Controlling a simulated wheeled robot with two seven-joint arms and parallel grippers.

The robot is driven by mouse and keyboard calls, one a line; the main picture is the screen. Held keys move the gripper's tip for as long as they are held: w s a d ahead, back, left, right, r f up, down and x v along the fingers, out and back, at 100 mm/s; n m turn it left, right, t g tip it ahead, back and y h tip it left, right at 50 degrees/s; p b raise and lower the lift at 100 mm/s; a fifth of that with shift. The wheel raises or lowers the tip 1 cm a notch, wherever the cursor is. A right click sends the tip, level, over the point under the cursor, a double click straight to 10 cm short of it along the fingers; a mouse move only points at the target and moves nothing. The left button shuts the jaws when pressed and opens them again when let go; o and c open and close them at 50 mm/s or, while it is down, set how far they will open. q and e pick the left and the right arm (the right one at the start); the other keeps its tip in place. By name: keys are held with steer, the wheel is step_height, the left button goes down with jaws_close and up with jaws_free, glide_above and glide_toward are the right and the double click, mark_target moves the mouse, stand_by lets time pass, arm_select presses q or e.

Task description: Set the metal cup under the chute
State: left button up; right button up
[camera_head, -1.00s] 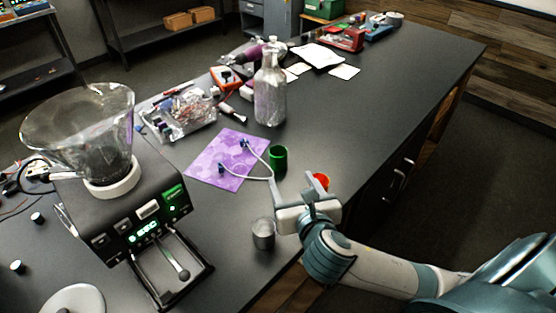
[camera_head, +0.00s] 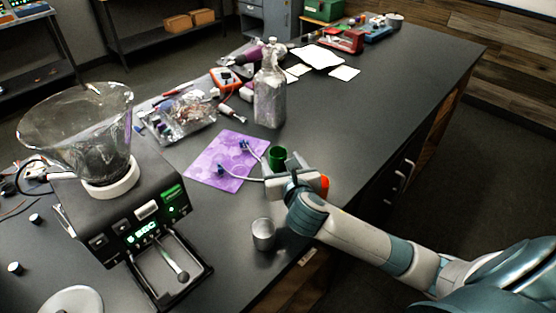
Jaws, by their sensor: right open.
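The metal cup (camera_head: 263,235) is small, grey and upright on the dark table, near its front edge. The brewer (camera_head: 135,220) stands left of it, with a glass hopper (camera_head: 85,135) on top, a lit green display and a front tray (camera_head: 172,268). I cannot make out the chute clearly. My right gripper (camera_head: 285,174) is open above the table, beyond the metal cup and apart from it. It is close to a green cup (camera_head: 278,155), partly in front of it; I cannot tell whether they touch. My left gripper is not in view.
A red thing (camera_head: 325,186) shows beside that gripper. A clear bottle (camera_head: 269,95) and a bag of parts (camera_head: 182,118) stand farther back. The table between brewer and metal cup is clear.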

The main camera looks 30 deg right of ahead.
mark_target(276, 149)
stand_by(0.3)
steer(key=x, duration=0.2)
steer(key=p+x, duration=0.1)
steer(key=x, duration=0.1)
steer(key=shift+w+d+r+p, duration=0.1)
steer(key=shift+r+p, duration=0.1)
steer(key=shift+p, duration=0.1)
steer(key=shift+w+d+f, duration=0.1)
steer(key=shift+w+f, duration=0.15)
steer(key=shift+w, duration=0.2)
steer(key=c, duration=1.1)
